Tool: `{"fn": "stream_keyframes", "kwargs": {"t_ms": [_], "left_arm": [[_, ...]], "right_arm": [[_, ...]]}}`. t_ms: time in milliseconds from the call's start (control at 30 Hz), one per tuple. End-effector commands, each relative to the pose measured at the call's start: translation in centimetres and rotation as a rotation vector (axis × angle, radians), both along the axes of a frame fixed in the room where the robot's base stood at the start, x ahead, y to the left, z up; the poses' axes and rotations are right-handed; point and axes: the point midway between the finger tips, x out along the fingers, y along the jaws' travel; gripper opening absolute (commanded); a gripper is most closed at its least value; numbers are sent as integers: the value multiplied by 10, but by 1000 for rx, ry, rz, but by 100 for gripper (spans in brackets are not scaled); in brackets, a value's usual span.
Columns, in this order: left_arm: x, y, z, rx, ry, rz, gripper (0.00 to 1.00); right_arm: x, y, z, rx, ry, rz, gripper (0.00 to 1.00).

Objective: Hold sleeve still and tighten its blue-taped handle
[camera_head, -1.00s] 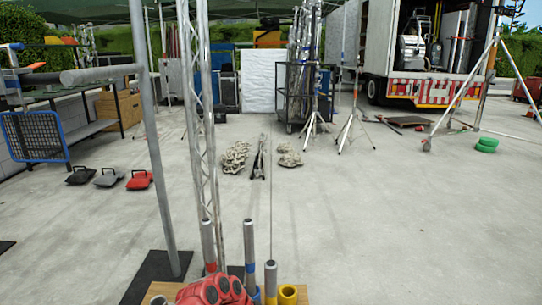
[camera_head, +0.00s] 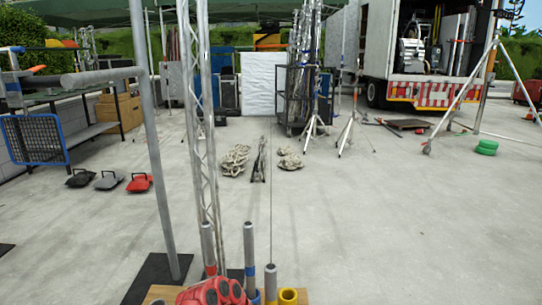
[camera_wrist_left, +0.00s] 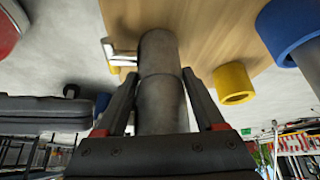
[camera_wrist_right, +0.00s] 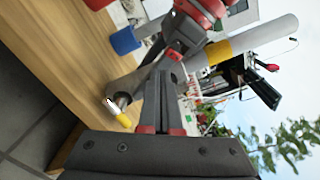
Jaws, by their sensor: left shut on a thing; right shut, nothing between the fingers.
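In the left wrist view, my left gripper (camera_wrist_left: 158,85) is shut on a grey metal sleeve (camera_wrist_left: 160,50), which stands over a wooden board. A short silver handle (camera_wrist_left: 122,52) sticks out of its side. My right gripper (camera_wrist_right: 168,72) is shut and empty in the right wrist view. Beside it are a grey metal cylinder (camera_wrist_right: 128,82) and a handle with a yellow end (camera_wrist_right: 121,115), apart from the fingertips. No blue tape shows on this handle.
A yellow-banded tube (camera_wrist_right: 222,50) crosses close to my right gripper. A lattice mast (camera_head: 200,130) rises behind the board; open concrete lies beyond.

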Motion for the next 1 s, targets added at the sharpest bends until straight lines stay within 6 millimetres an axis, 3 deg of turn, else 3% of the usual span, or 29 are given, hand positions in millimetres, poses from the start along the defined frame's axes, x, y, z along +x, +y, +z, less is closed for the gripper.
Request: {"fn": "stream_keyframes", "kwargs": {"t_ms": [1000], "left_arm": [[0,0,0,0,0,0,0]], "right_arm": [[0,-7,16,1,-1,-3,0]]}}
